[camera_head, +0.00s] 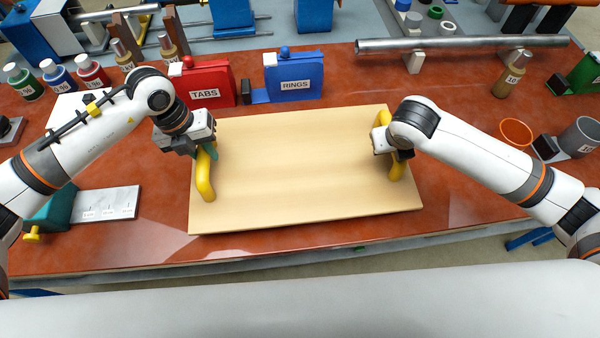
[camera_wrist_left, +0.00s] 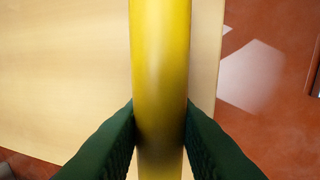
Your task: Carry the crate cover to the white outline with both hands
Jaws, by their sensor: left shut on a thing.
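The crate cover (camera_head: 290,165) is a flat pale wooden board with a yellow handle near each short side. It lies turned slightly in the picture over the red-brown table, and I cannot tell whether it touches the tabletop. My left gripper (camera_head: 207,150) is shut on the left yellow handle (camera_head: 205,180); the left wrist view shows this handle (camera_wrist_left: 160,60) between its dark green fingers (camera_wrist_left: 160,135). My right gripper (camera_head: 398,154) is at the right yellow handle (camera_head: 397,172); its fingers are mostly hidden, so its grip is unclear. I see no clear white outline.
Behind the cover stand a red TABS bin (camera_head: 208,84) and a blue RINGS bin (camera_head: 295,78). A metal pipe (camera_head: 460,43) lies at the back right. A labelled pale plate (camera_head: 105,203) lies left. An orange ring (camera_head: 516,132) and grey cup (camera_head: 580,135) stand right.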

